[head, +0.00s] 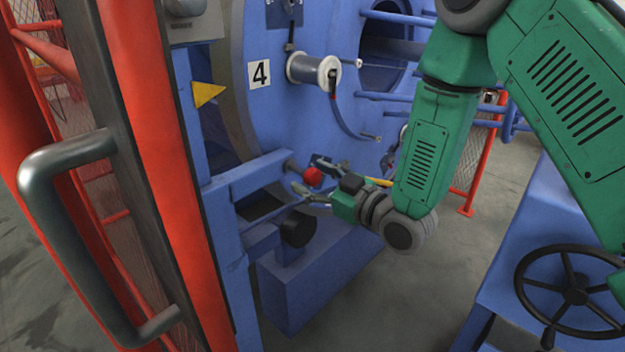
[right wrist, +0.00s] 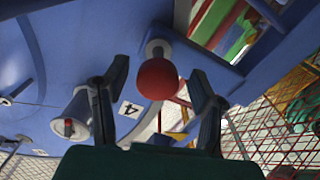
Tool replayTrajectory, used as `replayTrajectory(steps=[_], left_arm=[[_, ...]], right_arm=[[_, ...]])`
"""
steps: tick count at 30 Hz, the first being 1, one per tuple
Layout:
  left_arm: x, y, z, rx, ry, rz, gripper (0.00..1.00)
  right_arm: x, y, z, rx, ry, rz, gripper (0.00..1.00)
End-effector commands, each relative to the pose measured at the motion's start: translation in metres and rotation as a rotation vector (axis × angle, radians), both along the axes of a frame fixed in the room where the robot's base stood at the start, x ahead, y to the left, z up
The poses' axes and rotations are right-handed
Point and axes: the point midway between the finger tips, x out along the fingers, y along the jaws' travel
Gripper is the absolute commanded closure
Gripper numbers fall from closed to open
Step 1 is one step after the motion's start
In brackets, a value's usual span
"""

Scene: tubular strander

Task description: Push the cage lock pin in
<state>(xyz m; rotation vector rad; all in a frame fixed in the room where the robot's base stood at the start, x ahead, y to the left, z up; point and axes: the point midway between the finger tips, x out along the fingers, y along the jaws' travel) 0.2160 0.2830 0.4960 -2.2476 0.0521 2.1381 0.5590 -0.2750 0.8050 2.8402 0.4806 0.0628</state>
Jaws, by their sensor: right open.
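The cage lock pin shows as a red ball knob (head: 312,177) on a short grey shaft at the end of a blue bracket (head: 262,172), beside the blue cage. My right gripper (head: 308,178) is open, with its fingers around the knob's place in the head view. In the right wrist view the red knob (right wrist: 158,79) lies ahead, between the two spread fingers of the gripper (right wrist: 164,85). I cannot tell whether a finger touches it. The knob's grey shaft (right wrist: 158,50) runs into a blue surface. My left gripper is not in view.
A white spool (head: 313,69) sits on the cage near a number 4 plate (head: 259,74). A red guard door with a grey handle (head: 45,190) stands at the left. A black handwheel (head: 574,290) is at the lower right. The floor between is clear.

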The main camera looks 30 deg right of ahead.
Motion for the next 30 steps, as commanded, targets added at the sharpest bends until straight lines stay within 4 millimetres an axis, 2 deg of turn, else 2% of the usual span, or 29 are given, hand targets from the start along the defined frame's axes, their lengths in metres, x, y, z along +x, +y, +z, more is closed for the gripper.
replayTrajectory(steps=[4, 5, 9, 14, 21, 29, 30], left_arm=[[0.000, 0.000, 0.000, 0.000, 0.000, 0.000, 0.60], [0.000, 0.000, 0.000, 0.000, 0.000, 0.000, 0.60], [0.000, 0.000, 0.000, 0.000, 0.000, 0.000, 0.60], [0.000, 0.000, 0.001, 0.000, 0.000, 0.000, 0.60], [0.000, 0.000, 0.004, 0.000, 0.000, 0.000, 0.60], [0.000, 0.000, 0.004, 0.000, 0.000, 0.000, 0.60], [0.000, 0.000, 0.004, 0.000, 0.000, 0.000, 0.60]], right_arm=[[0.000, 0.000, 0.000, 0.000, 0.000, 0.000, 0.48], [0.000, 0.000, 0.000, 0.000, 0.000, 0.000, 0.51], [0.000, 0.000, 0.000, -0.001, 0.000, -0.001, 1.00], [0.002, 0.000, 0.000, -0.002, -0.001, -0.002, 1.00], [0.031, 0.011, 0.001, -0.003, -0.002, 0.000, 1.00], [0.034, 0.011, 0.001, -0.001, -0.004, -0.001, 1.00], [0.034, 0.011, 0.001, 0.000, -0.005, -0.001, 0.66]])
